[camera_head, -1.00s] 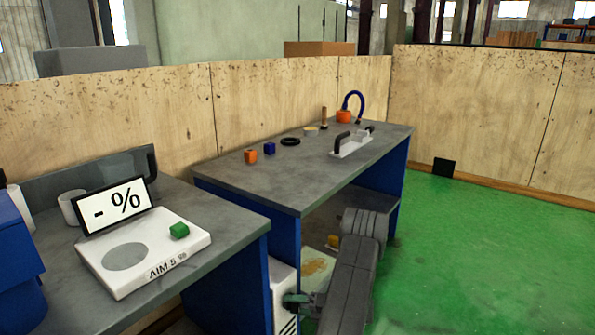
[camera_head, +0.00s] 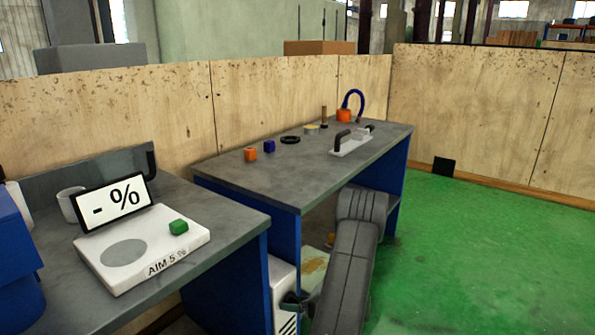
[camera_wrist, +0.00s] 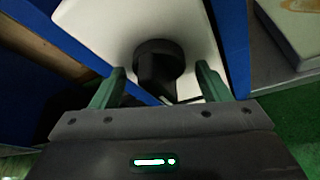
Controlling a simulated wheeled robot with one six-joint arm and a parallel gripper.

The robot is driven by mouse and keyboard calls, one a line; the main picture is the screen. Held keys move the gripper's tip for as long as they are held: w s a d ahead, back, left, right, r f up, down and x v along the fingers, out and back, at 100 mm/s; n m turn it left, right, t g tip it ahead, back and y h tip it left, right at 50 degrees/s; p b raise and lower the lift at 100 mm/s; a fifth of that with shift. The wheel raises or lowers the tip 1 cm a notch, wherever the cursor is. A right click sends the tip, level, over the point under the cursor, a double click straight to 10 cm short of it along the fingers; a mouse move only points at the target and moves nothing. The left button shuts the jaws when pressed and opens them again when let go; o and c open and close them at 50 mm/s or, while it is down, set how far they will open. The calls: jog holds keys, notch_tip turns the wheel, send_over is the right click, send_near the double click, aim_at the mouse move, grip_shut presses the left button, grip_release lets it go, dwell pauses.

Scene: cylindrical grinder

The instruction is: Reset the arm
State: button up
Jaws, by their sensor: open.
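My gripper shows in the wrist view (camera_wrist: 160,88) with its two green fingers spread apart. It is open, with nothing held between the fingers. Beyond the fingers is a white box-shaped unit (camera_wrist: 100,28) with a dark round knob or fitting (camera_wrist: 158,62). I cannot tell from this view how far the fitting is from the fingers. In the head view, my grey arm hangs low in front of the far table, and the gripper end shows only partly beside the white unit (camera_head: 284,285) under the tables.
Green floor (camera_head: 470,260) at right is clear.

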jog(key=n+h+b, duration=0.1)
jog(key=n+t+b, duration=0.1)
jog(key=n+b, duration=0.1)
jog(key=shift+f+t+h, duration=0.15)
jog(key=shift+t+h, duration=0.15)
jog(key=shift+h, duration=0.1)
jog(key=shift+n+t+h+b, duration=0.3)
jog(key=shift+n+t+b, duration=0.3)
jog(key=shift+n+b, duration=0.35)
